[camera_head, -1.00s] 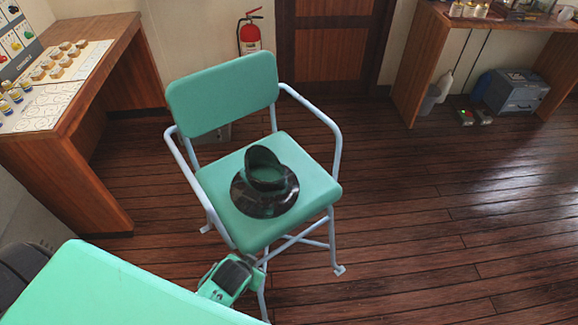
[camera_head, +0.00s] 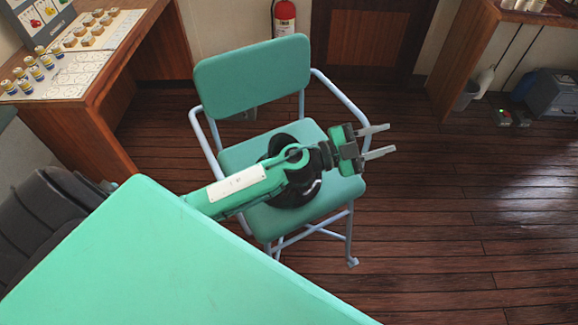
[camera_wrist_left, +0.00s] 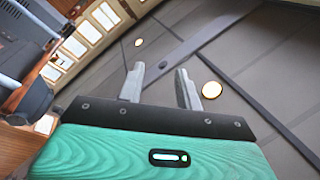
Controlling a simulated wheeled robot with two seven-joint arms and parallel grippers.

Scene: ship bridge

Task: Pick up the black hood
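The black hood (camera_head: 287,202) sits on the green seat (camera_head: 240,158) of the armchair with pale tubular arms. It has a wide round brim, and my left arm hides much of it in the head view. My left gripper (camera_head: 378,142) is to the right of the hood in that view, near the chair's right armrest. Its two fingers are apart with nothing between them. The left wrist view also shows the open fingers (camera_wrist_left: 161,85), with the ceiling and windows behind them and no hood in sight. My right gripper is in neither view.
A wooden desk (camera_head: 112,80) with small jars (camera_head: 90,38) stands at the left, beside a dark seat (camera_head: 48,215). A red fire extinguisher (camera_head: 285,18) hangs on the back wall. The wooden floor (camera_head: 450,230) right of the chair is clear.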

